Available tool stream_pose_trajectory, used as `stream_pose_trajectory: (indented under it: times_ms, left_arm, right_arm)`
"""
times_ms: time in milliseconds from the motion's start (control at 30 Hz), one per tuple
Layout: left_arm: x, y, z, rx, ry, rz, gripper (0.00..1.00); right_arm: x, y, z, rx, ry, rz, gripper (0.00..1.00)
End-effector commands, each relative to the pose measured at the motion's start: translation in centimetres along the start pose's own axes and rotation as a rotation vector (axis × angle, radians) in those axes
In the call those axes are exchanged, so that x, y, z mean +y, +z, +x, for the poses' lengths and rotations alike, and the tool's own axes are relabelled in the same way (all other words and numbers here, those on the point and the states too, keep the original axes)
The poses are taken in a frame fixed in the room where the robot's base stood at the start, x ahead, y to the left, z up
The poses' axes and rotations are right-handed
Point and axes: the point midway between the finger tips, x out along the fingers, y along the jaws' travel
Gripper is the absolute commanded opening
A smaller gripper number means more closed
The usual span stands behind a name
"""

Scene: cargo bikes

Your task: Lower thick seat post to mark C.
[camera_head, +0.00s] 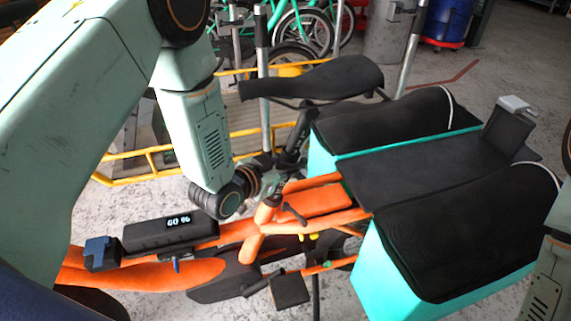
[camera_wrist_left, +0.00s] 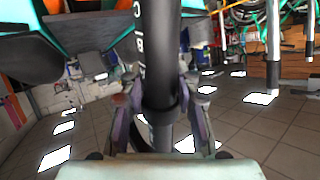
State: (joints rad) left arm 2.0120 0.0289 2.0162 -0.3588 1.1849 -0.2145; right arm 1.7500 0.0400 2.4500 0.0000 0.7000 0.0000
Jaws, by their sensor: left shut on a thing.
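The thick black seat post (camera_head: 294,138) rises at a tilt from the orange bike frame (camera_head: 310,200) and carries the black saddle (camera_head: 320,80). In the left wrist view the seat post (camera_wrist_left: 158,50) runs upright through the middle, with white letters C, B and A from top to bottom. My left gripper (camera_head: 268,163) reaches the post below the saddle. In the wrist view the fingers of my left gripper (camera_wrist_left: 158,112) are shut around the post, at a dark collar-like ring. The bottom of the post is hidden. My right gripper is out of view.
Two black-topped turquoise side bags (camera_head: 455,235) flank the rear carrier. A display box (camera_head: 170,233) sits on the orange frame at the left. A yellow-railed rack (camera_head: 160,160) with upright posts stands behind the bike.

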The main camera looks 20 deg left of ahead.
Motion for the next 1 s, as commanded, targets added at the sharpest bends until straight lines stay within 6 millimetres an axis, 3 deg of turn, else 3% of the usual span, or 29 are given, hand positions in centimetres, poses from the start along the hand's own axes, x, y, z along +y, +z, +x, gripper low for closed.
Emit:
stream_pose_trajectory:
  times_ms: [267,500,700,733,1000]
  left_arm:
    - [0.0,0.2,0.0,-0.001,0.000,0.000,0.00]
    - [0.1,2.8,0.3,-0.003,0.001,-0.001,0.00]
    - [0.0,2.6,0.2,-0.003,0.000,-0.001,0.00]
    - [0.0,2.6,0.2,-0.003,0.000,-0.001,0.32]
    - [0.0,2.5,0.2,-0.001,0.000,-0.001,0.55]
  right_arm:
    - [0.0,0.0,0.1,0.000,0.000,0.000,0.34]
    - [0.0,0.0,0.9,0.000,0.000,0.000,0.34]
    - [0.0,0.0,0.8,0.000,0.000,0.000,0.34]
    - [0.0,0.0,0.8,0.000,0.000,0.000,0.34]
    - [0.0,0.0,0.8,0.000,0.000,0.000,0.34]
